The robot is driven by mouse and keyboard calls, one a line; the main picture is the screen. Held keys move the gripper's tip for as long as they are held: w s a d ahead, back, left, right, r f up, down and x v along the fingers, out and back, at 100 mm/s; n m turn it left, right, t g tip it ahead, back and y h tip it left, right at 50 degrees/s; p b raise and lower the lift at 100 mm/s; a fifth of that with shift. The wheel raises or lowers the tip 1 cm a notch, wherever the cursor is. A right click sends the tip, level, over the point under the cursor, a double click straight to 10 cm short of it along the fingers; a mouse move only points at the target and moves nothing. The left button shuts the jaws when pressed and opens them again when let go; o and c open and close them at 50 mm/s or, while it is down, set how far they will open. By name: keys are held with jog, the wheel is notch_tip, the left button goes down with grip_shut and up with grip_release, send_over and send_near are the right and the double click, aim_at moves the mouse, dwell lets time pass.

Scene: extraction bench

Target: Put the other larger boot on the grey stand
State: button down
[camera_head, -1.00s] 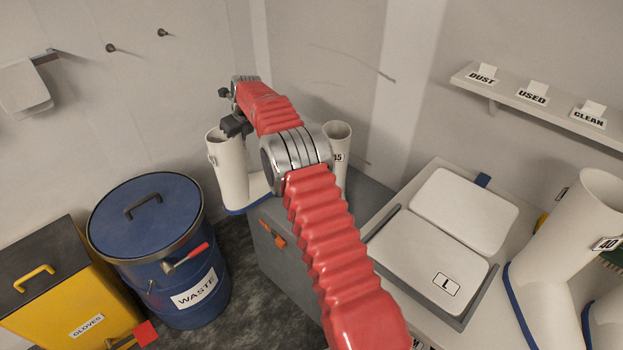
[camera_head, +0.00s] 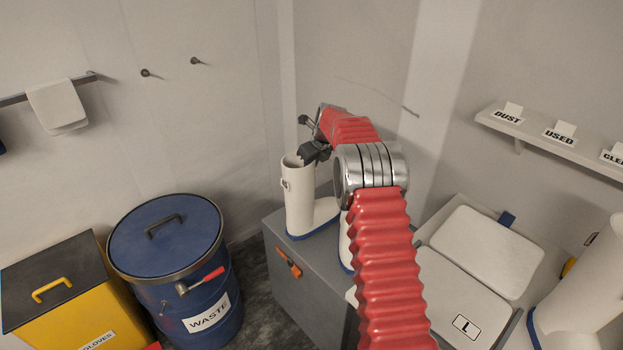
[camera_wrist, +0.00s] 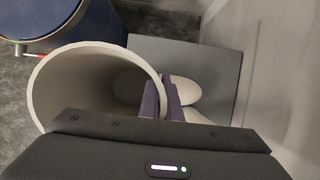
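A tall white boot (camera_head: 299,205) with a blue sole stands upright at the back left of the grey stand's top (camera_head: 290,255). My gripper (camera_head: 305,157) is at its upper rim. In the wrist view the dark fingers (camera_wrist: 162,100) straddle the rim of the boot (camera_wrist: 95,75), close together with the wall between them, and look shut on it. A second white boot (camera_head: 345,246) with a blue sole stands on the stand to the right, mostly hidden behind my arm. Whether the held boot's sole bears its full weight on the stand cannot be told.
A blue WASTE drum (camera_head: 175,270) and a yellow GLOVES bin (camera_head: 70,295) stand left of the stand. At right are a bench tray with white pads (camera_head: 485,250), another white boot (camera_head: 585,290) and a wall shelf with labels (camera_head: 545,140). An orange latch (camera_head: 288,262) is on the stand's front.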

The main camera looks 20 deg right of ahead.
jog(key=shift+s+d+r, duration=0.1)
jog(key=shift+s+d, duration=0.05)
jog(key=shift+d, duration=0.5)
notch_tip(320, 180, down, 4)
jog(key=shift+r, duration=0.25)
jog(key=c, duration=2)
grip_release()
jog(key=shift+f, duration=0.1)
